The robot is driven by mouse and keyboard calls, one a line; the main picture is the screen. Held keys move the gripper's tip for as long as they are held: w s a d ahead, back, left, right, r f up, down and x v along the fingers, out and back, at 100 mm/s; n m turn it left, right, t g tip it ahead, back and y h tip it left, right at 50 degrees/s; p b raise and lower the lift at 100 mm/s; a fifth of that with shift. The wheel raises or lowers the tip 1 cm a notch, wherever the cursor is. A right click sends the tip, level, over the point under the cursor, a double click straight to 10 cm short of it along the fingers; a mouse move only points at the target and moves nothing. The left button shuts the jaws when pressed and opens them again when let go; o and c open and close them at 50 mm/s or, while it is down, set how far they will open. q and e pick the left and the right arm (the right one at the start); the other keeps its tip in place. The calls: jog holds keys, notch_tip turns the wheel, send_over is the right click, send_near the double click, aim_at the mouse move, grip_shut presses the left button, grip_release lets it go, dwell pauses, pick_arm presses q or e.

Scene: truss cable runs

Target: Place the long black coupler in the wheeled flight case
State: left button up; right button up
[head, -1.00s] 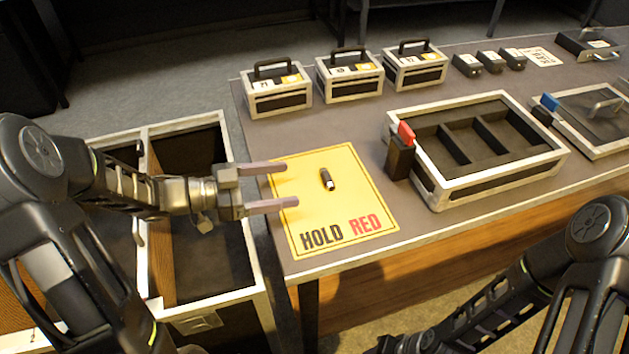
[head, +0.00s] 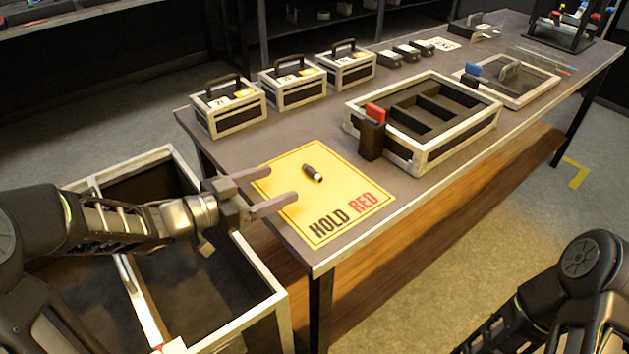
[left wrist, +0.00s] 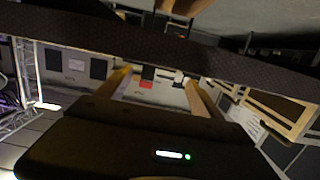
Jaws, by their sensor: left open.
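A small black cylindrical coupler (head: 313,174) with a pale end lies on the yellow HOLD RED mat (head: 297,220) near the table's left end. My left gripper (head: 283,184) is open and empty, its fingers pointing right over the mat's left edge, just short of the coupler. Its fingers also show in the left wrist view (left wrist: 160,88), where I cannot make out the coupler. The large flight case (head: 262,298) stands open at the lower left, partly under my left arm, with a divider across it; its wheels are hidden. My right arm shows at the lower right, without its gripper.
Several small handled cases (head: 229,106) line the table's back edge. A compartment tray (head: 425,160) with a black block and red clip (head: 373,134) at its corner stands right of the mat. The table's front strip is clear.

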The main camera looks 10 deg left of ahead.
aim_at(309, 173)
pick_arm(q)
jog(key=shift+w+f, duration=0.1)
jog(key=shift+w, duration=0.05)
jog(key=shift+x, duration=0.95)
jog(key=shift+w+d, duration=0.25)
jog(key=shift+b, duration=0.3)
jog(key=b+x, duration=0.1)
jog(key=x, duration=0.3)
jog(key=shift+d+f, duration=0.15)
jog(key=shift+w+d, duration=0.3)
jog(key=shift+w, duration=0.1)
jog(key=shift+c, duration=0.4)
